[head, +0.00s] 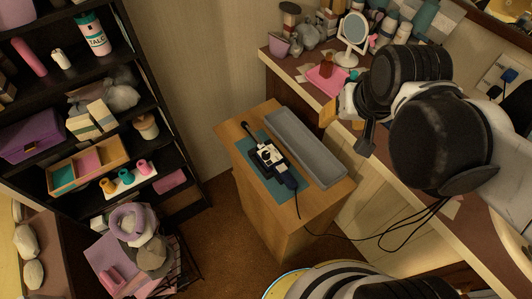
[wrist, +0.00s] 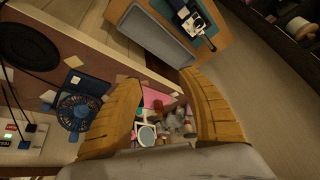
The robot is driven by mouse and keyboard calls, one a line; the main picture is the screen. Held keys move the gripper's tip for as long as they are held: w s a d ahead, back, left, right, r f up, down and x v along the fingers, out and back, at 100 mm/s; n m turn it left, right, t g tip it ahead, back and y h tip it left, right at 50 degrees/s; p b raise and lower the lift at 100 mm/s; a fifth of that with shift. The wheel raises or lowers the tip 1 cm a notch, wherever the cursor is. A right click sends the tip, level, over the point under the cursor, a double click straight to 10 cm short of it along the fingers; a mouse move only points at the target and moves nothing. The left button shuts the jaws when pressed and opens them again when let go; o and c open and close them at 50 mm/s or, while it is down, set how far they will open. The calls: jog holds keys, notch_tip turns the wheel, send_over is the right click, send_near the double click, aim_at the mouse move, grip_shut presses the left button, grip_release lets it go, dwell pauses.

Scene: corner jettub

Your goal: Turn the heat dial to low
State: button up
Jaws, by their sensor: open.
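A black, wand-like appliance (head: 285,175) lies on a teal mat (head: 245,147) on a small wooden cabinet in the head view. A pale plate with a small dark round part, seemingly the heat dial (head: 268,155), sits at its middle; its setting is too small to read. The dial area also shows at the top of the wrist view (wrist: 194,21). My gripper (wrist: 163,76) is open and empty, its two wood-coloured fingers spread wide. In the head view my gripper (head: 346,117) is over the counter edge, right of and apart from the appliance.
A long grey tray (head: 305,148) lies beside the appliance on the cabinet (head: 262,212). The cluttered counter (head: 300,72) holds a round mirror (head: 354,30) and a pink tray (head: 327,80). Cables (head: 400,225) hang below the counter. A dark shelf (head: 165,110) stands left; carpet is clear between.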

jog(key=w+a+f+m+g, duration=0.1)
jog(key=w+a+f+g, duration=0.2)
jog(key=w+a+f, duration=0.45)
jog(key=g, duration=0.3)
send_over(266, 154)
notch_tip(266, 154, down, 11)
jog(key=shift+m, duration=0.4)
notch_tip(266, 154, down, 11)
jog(key=b, duration=0.5)
grip_shut()
